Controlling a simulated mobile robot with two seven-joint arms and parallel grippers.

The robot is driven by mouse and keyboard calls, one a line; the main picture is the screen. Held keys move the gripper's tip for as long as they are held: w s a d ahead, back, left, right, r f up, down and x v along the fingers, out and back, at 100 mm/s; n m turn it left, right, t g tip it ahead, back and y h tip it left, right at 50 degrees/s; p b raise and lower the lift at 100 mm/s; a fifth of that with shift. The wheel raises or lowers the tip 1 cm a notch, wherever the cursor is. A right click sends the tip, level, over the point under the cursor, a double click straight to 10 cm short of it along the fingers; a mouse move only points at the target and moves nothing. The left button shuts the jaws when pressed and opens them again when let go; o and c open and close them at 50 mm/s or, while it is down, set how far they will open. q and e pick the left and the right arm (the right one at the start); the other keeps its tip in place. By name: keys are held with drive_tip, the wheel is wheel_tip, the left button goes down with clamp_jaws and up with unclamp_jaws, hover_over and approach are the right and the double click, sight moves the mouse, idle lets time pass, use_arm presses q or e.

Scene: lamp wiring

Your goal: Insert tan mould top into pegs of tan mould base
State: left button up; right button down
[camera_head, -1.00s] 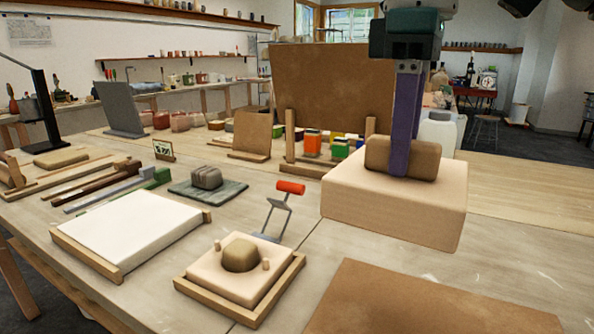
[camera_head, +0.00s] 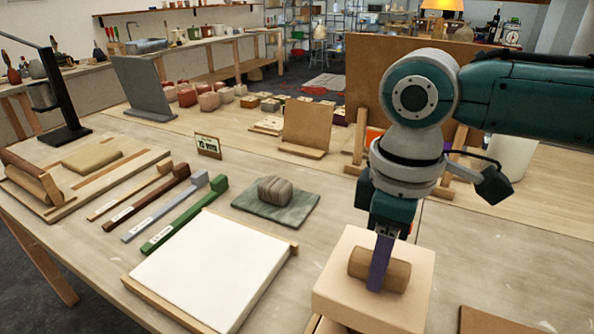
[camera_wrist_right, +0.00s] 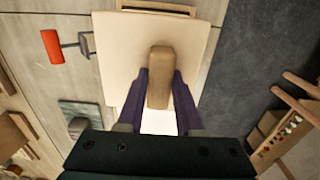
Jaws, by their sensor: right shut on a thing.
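The tan mould top (camera_head: 340,290) is a pale square block with a brown rounded handle (camera_head: 398,275). My right gripper (camera_head: 380,268) points down and is shut on that handle. In the right wrist view the gripper (camera_wrist_right: 160,95) has one finger on each side of the handle (camera_wrist_right: 160,65), and the mould top (camera_wrist_right: 120,40) spreads out beyond it. The mould top looks level. The mould base is mostly hidden under it; only a bit of wooden rim (camera_head: 322,325) shows at its lower left. I cannot tell whether pegs and holes meet. My left gripper is not in view.
A white slab on a wooden board (camera_head: 215,270) lies just left of the mould top. A green-grey slab with a ribbed lump (camera_head: 275,200) lies behind. An orange-handled tool (camera_wrist_right: 52,46) shows in the wrist view. A brown board (camera_head: 500,322) lies at right.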

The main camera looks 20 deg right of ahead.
drive_tip(key=shift+s, duration=0.1)
drive_tip(key=shift+r+p, duration=0.15)
drive_tip(key=shift+p, duration=0.3)
drive_tip(key=shift+f+b, duration=1.35)
drive_tip(key=shift+f, duration=0.95)
drive_tip(key=shift+r, duration=0.1)
drive_tip(key=shift+p, duration=0.3)
